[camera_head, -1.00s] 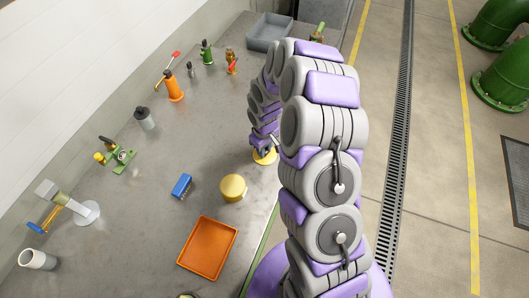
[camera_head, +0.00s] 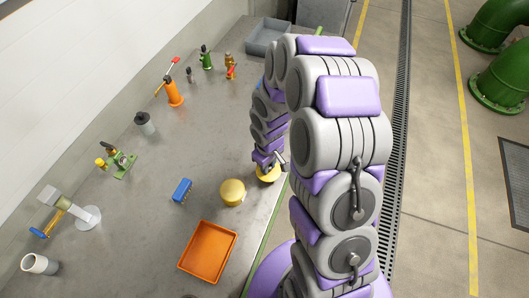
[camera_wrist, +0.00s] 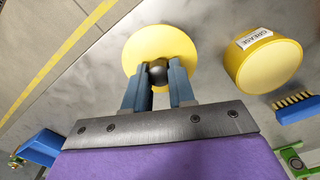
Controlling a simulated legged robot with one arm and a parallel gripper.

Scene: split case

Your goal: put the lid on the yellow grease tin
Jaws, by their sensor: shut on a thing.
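The yellow grease tin (camera_head: 232,192) stands on the grey bench in the head view. In the wrist view the tin (camera_wrist: 264,65) is at the upper right, with a white label reading GREASE on its side. The yellow lid (camera_head: 268,174) is at the end of my arm, to the right of the tin and apart from it. In the wrist view the lid (camera_wrist: 150,42) is a round disc with a dark round knob. My gripper (camera_wrist: 158,75) is shut on that knob. It is hard to tell how high the lid is above the bench.
An orange tray (camera_head: 208,251) lies in front of the tin, and a blue brush (camera_head: 181,190) lies left of it. A green fixture (camera_head: 118,163) and several bottles and tools stand toward the wall. The bench's right edge runs close to the lid.

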